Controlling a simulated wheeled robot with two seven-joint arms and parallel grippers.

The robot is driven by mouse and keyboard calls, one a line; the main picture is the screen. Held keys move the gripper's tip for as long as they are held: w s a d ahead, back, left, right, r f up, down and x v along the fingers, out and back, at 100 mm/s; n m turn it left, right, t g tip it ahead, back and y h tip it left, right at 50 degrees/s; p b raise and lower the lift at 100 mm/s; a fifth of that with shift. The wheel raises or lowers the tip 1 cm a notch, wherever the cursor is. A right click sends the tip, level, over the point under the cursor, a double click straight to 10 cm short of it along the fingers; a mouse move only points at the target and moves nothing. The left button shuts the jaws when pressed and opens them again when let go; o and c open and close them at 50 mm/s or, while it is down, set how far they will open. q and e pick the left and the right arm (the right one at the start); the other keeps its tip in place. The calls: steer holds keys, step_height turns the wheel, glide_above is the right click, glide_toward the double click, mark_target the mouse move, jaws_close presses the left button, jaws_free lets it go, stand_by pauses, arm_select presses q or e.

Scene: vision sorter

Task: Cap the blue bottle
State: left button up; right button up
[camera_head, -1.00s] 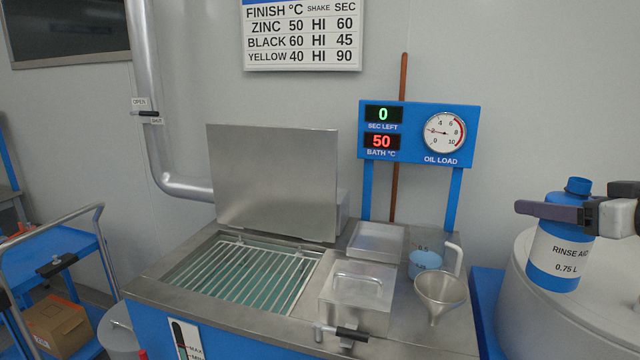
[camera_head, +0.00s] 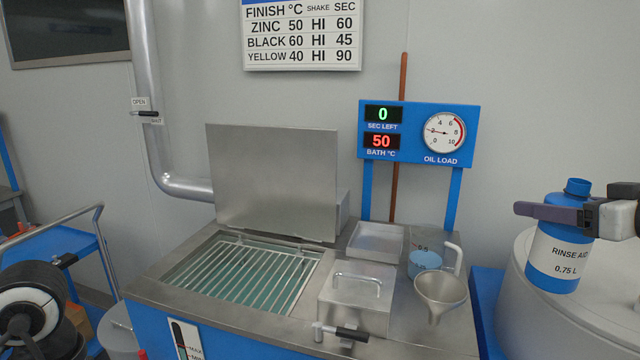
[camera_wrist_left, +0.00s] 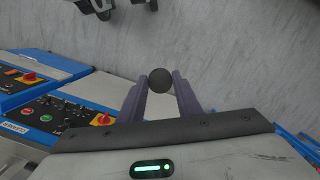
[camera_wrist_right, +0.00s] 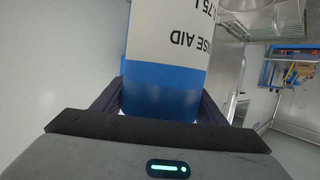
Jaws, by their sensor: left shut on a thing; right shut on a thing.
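The blue bottle (camera_head: 558,250) with a white RINSE AID label stands upright over the pale round drum top at the right. Its blue top (camera_head: 577,187) shows, but I cannot tell whether this is a cap or the bare neck. My right gripper (camera_head: 553,212) is shut around the bottle just below its top. In the right wrist view the bottle (camera_wrist_right: 165,90) fills the space between the fingers. My left gripper (camera_wrist_left: 159,92) is shut on a small dark round thing (camera_wrist_left: 159,80) at its fingertips. The left fingers are not seen in the head view.
The pale drum (camera_head: 520,300) stands right. A blue cart (camera_head: 80,245) is at the left.

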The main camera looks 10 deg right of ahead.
arm_select(q)
steer(key=shift+a, duration=0.1)
arm_select(e)
steer(key=s+a+f+n+g+y, duration=0.2)
steer(key=a+f, duration=0.4)
steer(key=a, duration=0.3)
steer(key=s+a+f+n+g+y, duration=0.2)
steer(key=s+a+f+n+y, duration=0.2)
steer(key=a, duration=0.6)
steer(key=s+a+f+n+g+y, duration=0.2)
steer(key=s+a+f+n+y, duration=0.1)
steer(key=s+a+f, duration=0.4)
steer(key=a+y, duration=0.1)
steer(key=a, duration=0.2)
steer(key=shift+s+a+f+n+y, duration=0.15)
steer(key=shift+s+f+n+y, duration=0.15)
steer(key=shift+s+f+n, duration=0.1)
steer(key=w+a+f+n+g+y, duration=0.1)
steer(key=a+n+g, duration=0.3)
steer(key=a, duration=0.3)
steer(key=w+a+f+n+g+y, duration=0.1)
steer(key=a+n+g, duration=0.3)
steer(key=a, duration=0.4)
steer(key=shift+g+y, duration=0.4)
steer(key=shift+g, duration=0.5)
